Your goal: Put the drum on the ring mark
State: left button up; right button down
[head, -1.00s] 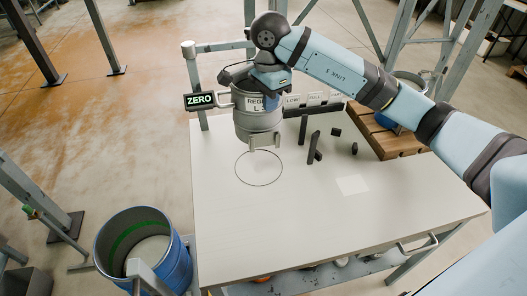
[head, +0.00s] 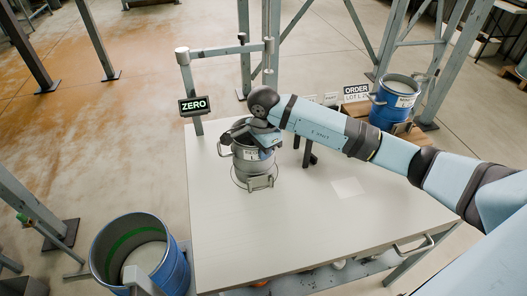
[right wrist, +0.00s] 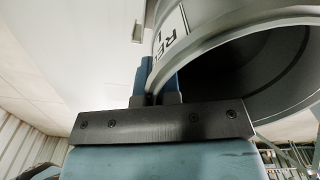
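The grey steel drum (head: 249,166), with a white label and side handles, stands upright over the ring mark (head: 234,180) on the pale table. The thin dark ring shows around the drum's lower part; I cannot tell whether the base touches the table. My right gripper (head: 262,140) is at the drum's top rim. In the right wrist view its blue fingers (right wrist: 158,84) are closed on the rim of the drum (right wrist: 200,45), beside the label. My left gripper is not in view.
A ZERO display (head: 195,104) stands on a post at the table's back left. A blue drum (head: 393,103) stands behind the table at right; an open blue barrel (head: 140,250) stands at front left. Dark blocks (head: 308,150) lie right of the drum. The front tabletop is clear.

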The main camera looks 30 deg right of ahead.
jog(key=shift+f, duration=0.25)
jog(key=shift+f, duration=0.15)
jog(key=c, duration=1.3)
grip_release()
